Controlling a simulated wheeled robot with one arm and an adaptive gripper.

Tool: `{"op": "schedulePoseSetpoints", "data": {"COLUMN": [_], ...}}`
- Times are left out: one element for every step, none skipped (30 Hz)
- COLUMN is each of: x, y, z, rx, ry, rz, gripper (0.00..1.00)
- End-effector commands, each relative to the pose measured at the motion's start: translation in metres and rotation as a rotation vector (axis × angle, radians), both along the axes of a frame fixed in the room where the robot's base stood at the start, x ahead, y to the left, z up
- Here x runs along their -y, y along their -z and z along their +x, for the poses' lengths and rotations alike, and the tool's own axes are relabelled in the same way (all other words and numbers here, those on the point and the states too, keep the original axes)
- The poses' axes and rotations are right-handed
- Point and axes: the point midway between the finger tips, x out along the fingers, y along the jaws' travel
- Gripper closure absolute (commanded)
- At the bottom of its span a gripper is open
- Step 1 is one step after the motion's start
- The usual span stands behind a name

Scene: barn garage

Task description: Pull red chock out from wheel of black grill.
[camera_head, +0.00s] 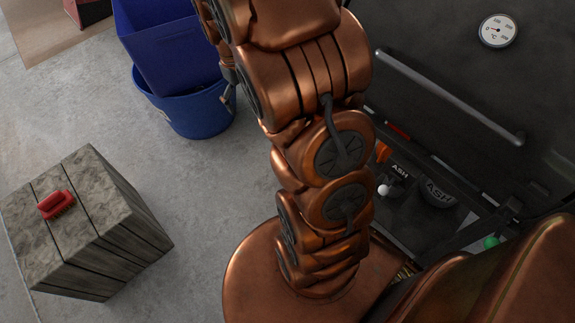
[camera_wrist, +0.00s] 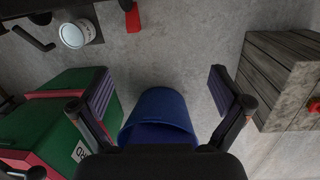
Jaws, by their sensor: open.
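The black grill (camera_head: 450,75) fills the upper right of the head view, with its long handle and round thermometer. Below its lid, a small orange-red piece (camera_head: 383,152) shows beside my arm. The head view does not show the gripper.
A blue bucket (camera_head: 190,115) stands on the concrete floor; it also shows below my fingers in the wrist view (camera_wrist: 160,108). A wooden crate (camera_head: 115,235) bears a red brush (camera_head: 56,204). A green box (camera_wrist: 60,125) stands at left.

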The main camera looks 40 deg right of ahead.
Motion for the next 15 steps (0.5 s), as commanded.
{"op": "schedulePoseSetpoints", "data": {"x": [0.011,0.017,0.025,0.031,0.037,0.045,0.051,0.057,0.064,0.070,0.077,0.084,0.090,0.096,0.103], "y": [0.028,0.039,0.052,0.062,0.073,0.088,0.099,0.110,0.126,0.138,0.148,0.164,0.177,0.188,0.205], "z": [0.008,0.012,0.018,0.023,0.028,0.034,0.038,0.041,0.046,0.050,0.054,0.058,0.061,0.063,0.066], "rx": [-0.005,-0.007,-0.007,-0.005,-0.004,-0.004,-0.002,-0.002,-0.002,0.000,0.002,0.002,0.002,0.002,0.003], "ry": [0.003,0.003,0.002,0.002,0.002,0.000,-0.002,-0.003,-0.004,-0.006,-0.007,-0.010,-0.011,-0.012,-0.016], "rz": [-0.001,-0.001,-0.003,-0.004,-0.005,-0.006,-0.007,-0.008,-0.008,-0.009,-0.010,-0.010,-0.010,-0.009,-0.008], "gripper": [0.00,0.00,0.00,0.00,0.00,0.00,0.00,0.00,0.00,0.00,0.00,0.00,0.00,0.00,0.00]}}
